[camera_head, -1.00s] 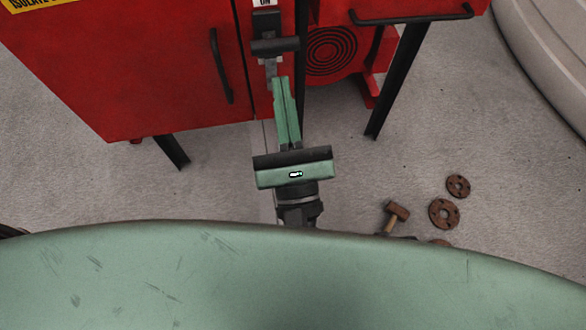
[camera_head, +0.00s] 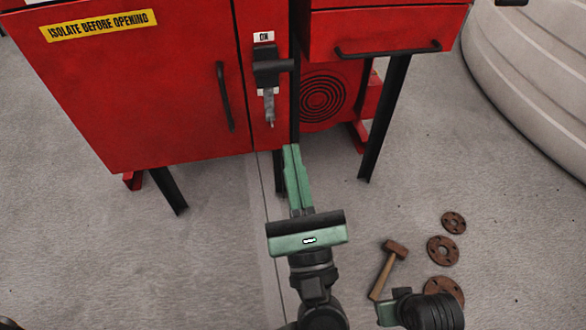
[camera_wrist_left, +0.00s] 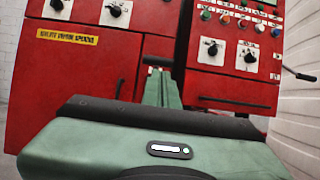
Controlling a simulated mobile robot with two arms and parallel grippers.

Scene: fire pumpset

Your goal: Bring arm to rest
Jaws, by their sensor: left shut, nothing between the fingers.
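My left gripper (camera_head: 288,150) is in the lower middle of the head view, its two green fingers pressed together with nothing between them. It points toward the red cabinet (camera_head: 150,95) and stands apart from the black switch handle (camera_head: 268,66) above it, which has an "ON" label over it. In the left wrist view the shut fingers (camera_wrist_left: 160,72) point at the red cabinet front. Part of another dark and green arm piece of mine (camera_head: 425,310) shows at the bottom right. My right gripper's fingers are not to be seen.
A red drawer unit with a black bar handle (camera_head: 388,50) stands on dark legs at right. A hammer (camera_head: 388,268) and several rusty discs (camera_head: 443,250) lie on the grey floor. A big pale ribbed tank (camera_head: 535,85) is at far right.

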